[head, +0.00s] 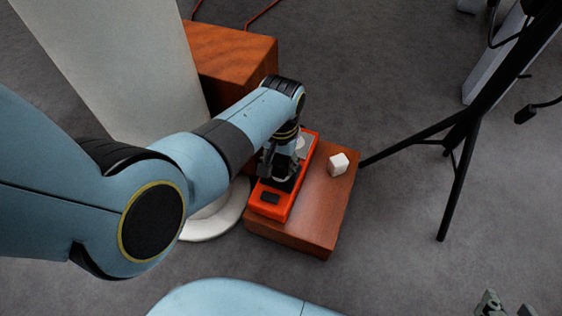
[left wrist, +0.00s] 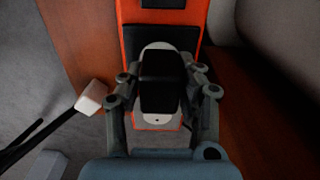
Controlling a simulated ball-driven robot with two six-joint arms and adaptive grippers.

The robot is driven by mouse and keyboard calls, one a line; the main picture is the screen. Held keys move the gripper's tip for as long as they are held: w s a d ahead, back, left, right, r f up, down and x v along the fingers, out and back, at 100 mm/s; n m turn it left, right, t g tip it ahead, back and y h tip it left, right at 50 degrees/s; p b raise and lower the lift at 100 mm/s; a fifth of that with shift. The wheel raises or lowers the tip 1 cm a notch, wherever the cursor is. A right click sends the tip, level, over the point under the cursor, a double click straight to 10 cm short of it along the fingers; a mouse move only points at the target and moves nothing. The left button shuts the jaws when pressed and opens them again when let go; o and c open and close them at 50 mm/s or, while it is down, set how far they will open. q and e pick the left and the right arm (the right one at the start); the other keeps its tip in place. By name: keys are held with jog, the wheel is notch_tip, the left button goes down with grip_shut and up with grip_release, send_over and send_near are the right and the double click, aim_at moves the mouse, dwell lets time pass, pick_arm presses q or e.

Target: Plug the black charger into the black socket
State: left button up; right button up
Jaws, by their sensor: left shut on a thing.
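An orange power strip (head: 268,209) lies on a low wooden block and carries a black socket panel (left wrist: 131,42). My left gripper (head: 281,172) reaches down over the strip. In the left wrist view my left gripper (left wrist: 160,92) is shut on the black charger (left wrist: 160,88), a dark block between its fingers. A white rounded part (left wrist: 160,121) shows beyond both ends of the charger. The charger overlaps part of the black panel; its underside is hidden, so I cannot tell whether it touches. My right gripper (head: 506,306) shows only partly at the bottom right.
A white block (head: 338,164) stands on the wooden block (head: 318,215), right of the strip. A larger wooden box (head: 232,62) stands behind. A black tripod stand (head: 460,140) is on the right.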

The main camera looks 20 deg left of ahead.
pick_arm(q)
jog(key=shift+f, duration=0.45)
jog(key=o, duration=1.1)
jog(key=shift+o, duration=0.2)
